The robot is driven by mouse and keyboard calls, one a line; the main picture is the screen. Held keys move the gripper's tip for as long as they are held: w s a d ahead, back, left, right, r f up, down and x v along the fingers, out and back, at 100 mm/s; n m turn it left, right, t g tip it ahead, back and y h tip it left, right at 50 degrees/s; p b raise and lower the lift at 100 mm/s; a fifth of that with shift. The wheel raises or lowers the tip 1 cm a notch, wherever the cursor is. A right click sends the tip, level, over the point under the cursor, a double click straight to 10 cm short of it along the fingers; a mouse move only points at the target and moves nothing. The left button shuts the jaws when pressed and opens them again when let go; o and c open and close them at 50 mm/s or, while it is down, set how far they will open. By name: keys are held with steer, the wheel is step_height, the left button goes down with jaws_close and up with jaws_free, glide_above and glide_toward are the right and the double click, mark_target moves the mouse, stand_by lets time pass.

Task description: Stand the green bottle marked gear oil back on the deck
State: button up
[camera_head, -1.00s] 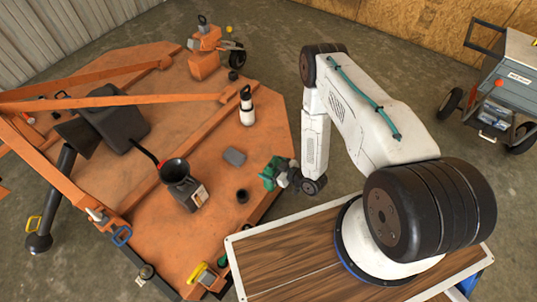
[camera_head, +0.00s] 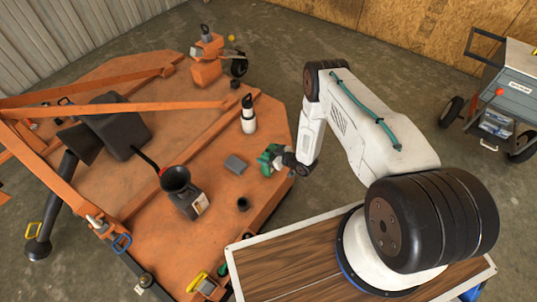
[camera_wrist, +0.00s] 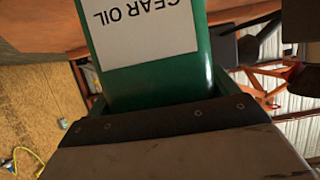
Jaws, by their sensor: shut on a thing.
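The green bottle marked gear oil (camera_wrist: 150,75) fills the middle of the wrist view, its white label reading upside down there. My gripper (camera_wrist: 155,110) is shut on it. In the head view the green bottle (camera_head: 268,157) shows small at the end of my arm, by the right edge of the orange deck (camera_head: 225,210). My gripper (camera_head: 284,160) is at its right side. I cannot tell from the head view whether the bottle touches the deck or how it is tilted.
A grey block (camera_head: 235,165), a small black cup (camera_head: 243,204) and a white bottle with black top (camera_head: 248,115) stand near the bottle. A black funnel (camera_head: 176,181) sits farther left. Orange bars (camera_head: 110,102) cross the deck. Bare deck lies between these things.

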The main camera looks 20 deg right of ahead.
steer(key=shift+w+f, duration=0.15)
steer(key=shift+f, duration=0.2)
